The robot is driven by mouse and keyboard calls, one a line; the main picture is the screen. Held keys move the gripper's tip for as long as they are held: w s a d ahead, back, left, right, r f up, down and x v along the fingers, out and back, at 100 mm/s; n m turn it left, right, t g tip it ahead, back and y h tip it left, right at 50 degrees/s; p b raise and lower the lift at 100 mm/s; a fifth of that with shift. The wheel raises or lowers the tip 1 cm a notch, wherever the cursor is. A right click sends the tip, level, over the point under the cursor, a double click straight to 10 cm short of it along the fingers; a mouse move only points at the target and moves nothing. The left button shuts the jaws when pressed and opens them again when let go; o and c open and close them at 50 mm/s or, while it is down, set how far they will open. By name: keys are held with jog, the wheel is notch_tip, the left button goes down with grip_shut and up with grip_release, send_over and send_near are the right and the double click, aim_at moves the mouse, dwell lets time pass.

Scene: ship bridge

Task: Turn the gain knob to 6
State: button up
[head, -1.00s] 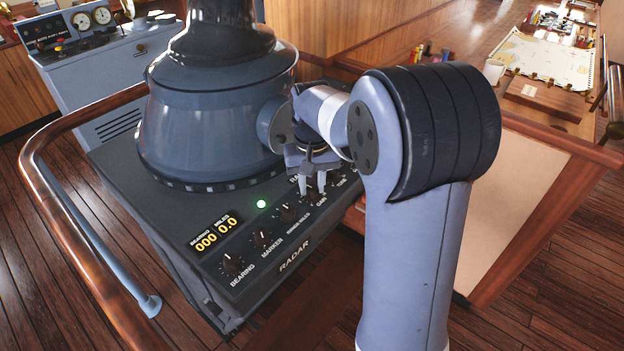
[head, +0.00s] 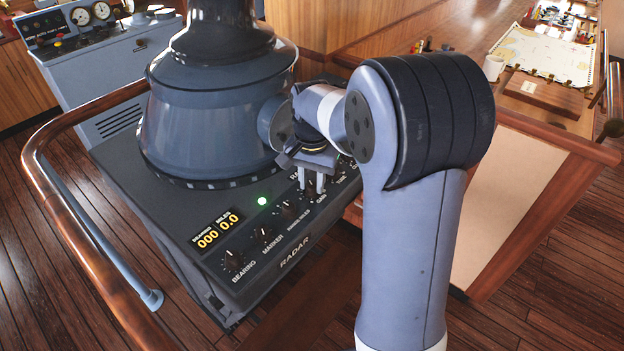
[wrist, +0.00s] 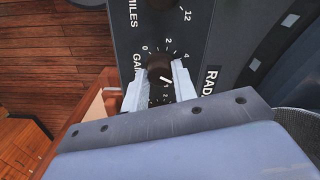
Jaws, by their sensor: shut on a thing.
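The gain knob (wrist: 158,70) is a small dark round knob on the radar console (head: 292,252). In the wrist view its label and the marks 0, 2 and 4 show around its far side; the rest of its scale is hidden by my gripper. A white pointer line on the knob slants down to the right in that view, away from the visible marks. My gripper (head: 315,188) is shut on the knob, with one pale finger on each side; it also shows in the wrist view (wrist: 160,80). In the head view the fingers largely hide the knob.
Other knobs, such as bearing (head: 233,260) and marker (head: 263,235), line the same panel. A green light (head: 262,201) is lit above them. The readout (head: 217,229) shows 000 and 0.0. The radar's large hooded pedestal (head: 205,125) stands close behind my gripper. A copper-coloured rail (head: 60,210) curves around the left.

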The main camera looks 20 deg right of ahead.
aim_at(312, 185)
dwell(0.3)
jog(key=o, duration=1)
jog(key=shift+r, duration=0.1)
notch_tip(312, 185, up, 11)
jog(key=shift+f, duration=0.15)
notch_tip(312, 185, down, 11)
dwell(0.4)
